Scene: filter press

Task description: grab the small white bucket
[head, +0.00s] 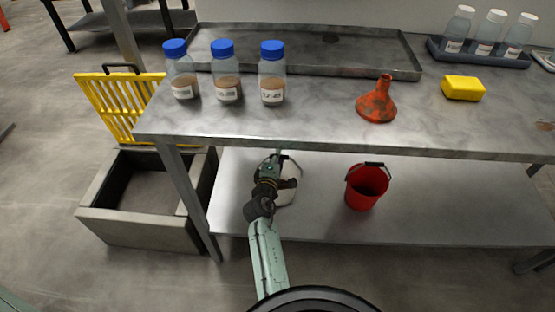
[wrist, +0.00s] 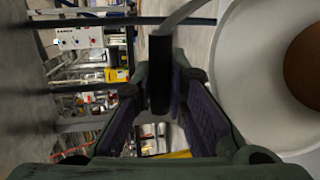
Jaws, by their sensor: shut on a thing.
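The small white bucket (head: 289,186) sits on the lower shelf under the workbench, partly hidden behind my gripper (head: 272,168). In the wrist view the bucket (wrist: 238,75) fills the right side, with something brown inside it. Its grey bail ends in a black handle grip (wrist: 160,72), which lies between the fingers of my gripper (wrist: 162,95). My gripper is shut on this handle. In the head view the bucket looks upright; I cannot tell whether it touches the shelf.
A red bucket (head: 366,187) stands on the lower shelf (head: 450,205) to the right. The bench top (head: 320,122) is above, carrying blue-capped jars (head: 228,88), an orange funnel (head: 377,103) and a yellow sponge (head: 463,88). A grey bin (head: 135,230) stands left of the bench leg.

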